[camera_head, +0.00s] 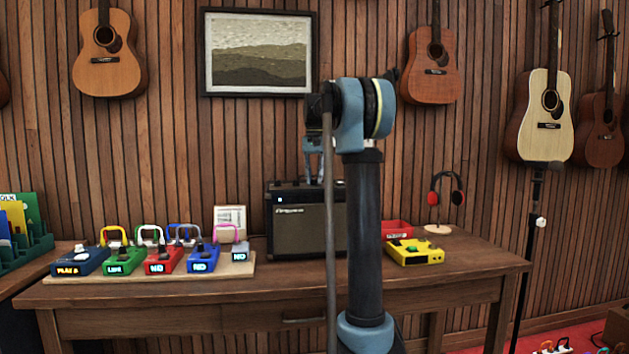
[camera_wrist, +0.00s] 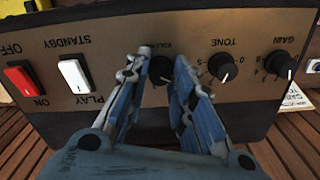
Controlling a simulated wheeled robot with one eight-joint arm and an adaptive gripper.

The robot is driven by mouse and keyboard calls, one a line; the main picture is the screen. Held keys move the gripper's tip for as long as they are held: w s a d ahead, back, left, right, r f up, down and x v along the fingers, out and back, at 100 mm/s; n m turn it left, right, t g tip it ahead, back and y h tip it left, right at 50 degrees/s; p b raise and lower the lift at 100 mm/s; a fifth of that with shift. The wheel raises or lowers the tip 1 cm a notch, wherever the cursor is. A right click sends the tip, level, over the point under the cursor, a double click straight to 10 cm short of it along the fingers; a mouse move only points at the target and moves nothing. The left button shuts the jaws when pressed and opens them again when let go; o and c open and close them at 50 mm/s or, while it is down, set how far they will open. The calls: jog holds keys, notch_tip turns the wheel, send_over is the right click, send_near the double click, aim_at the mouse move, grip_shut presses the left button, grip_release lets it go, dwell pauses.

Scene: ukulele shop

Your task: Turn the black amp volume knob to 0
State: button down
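The black amp (camera_head: 310,232) stands on the wooden table, partly behind my arm. Its control panel (camera_wrist: 110,75) fills the wrist view upside down. The black volume knob (camera_wrist: 160,70) shows between my gripper's fingertips (camera_wrist: 160,78), under the partly covered VOLUME label. Its pointer and scale cannot be read. My gripper's blue fingers are open on either side of the knob. Whether they touch it I cannot tell. In the head view my gripper (camera_head: 314,162) is just above the amp's top, partly hidden by my arm.
The tone knob (camera_wrist: 222,67) sits close beside my gripper's right finger, with the gain knob (camera_wrist: 280,64) farther right. A white switch (camera_wrist: 74,76) and a red switch (camera_wrist: 20,80) are to the left. Pedals (camera_head: 205,258) flank the amp left; a yellow pedal (camera_head: 415,252) is right.

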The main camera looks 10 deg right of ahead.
jog(key=shift+n, duration=0.4)
jog(key=n, duration=0.3)
jog(key=shift+n, duration=2.1)
jog(key=c, duration=1.4)
grip_release()
jog(key=shift+o, duration=0.2)
notch_tip(320, 180, up, 12)
